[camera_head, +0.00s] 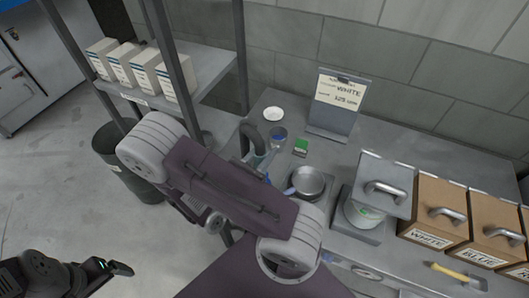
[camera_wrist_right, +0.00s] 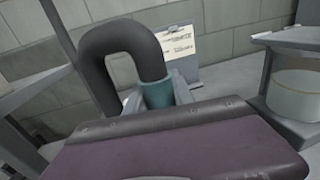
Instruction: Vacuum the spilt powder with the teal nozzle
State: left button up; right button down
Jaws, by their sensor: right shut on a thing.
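The teal nozzle (camera_head: 259,158) is at the left part of the grey bench in the head view, with a thick dark hose (camera_head: 250,135) bending over its top. It also shows in the right wrist view as a teal collar (camera_wrist_right: 157,95) under the looped hose (camera_wrist_right: 125,45). My right gripper (camera_head: 254,166) is shut on the nozzle; its fingers are mostly hidden behind my purple arm link. My left gripper (camera_head: 122,268) is at the lower left, away from the bench; its jaws are unclear. I cannot make out spilt powder; my arm covers part of the bench.
A metal pan (camera_head: 308,181), a clear cup (camera_head: 278,134), a white dish (camera_head: 273,114) and a green item (camera_head: 301,146) are near the nozzle. A hooded pail (camera_head: 363,214) and brown bins (camera_head: 436,208) are to the right.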

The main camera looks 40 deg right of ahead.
jog(key=x, duration=0.3)
jog(key=shift+w+d, duration=0.3)
jog(key=shift+w, duration=0.15)
dwell(0.4)
jog(key=w+a+p, duration=0.1)
jog(key=w+a, duration=0.4)
jog(key=w, duration=0.7)
jog(key=shift+w+a, duration=0.2)
jog(key=shift+w, duration=0.2)
dwell(0.7)
jog(key=shift+d, duration=0.15)
jog(key=shift+w+x, duration=0.2)
jog(key=shift+x, duration=0.9)
jog(key=shift+w+x, duration=0.2)
jog(key=shift+x, duration=0.85)
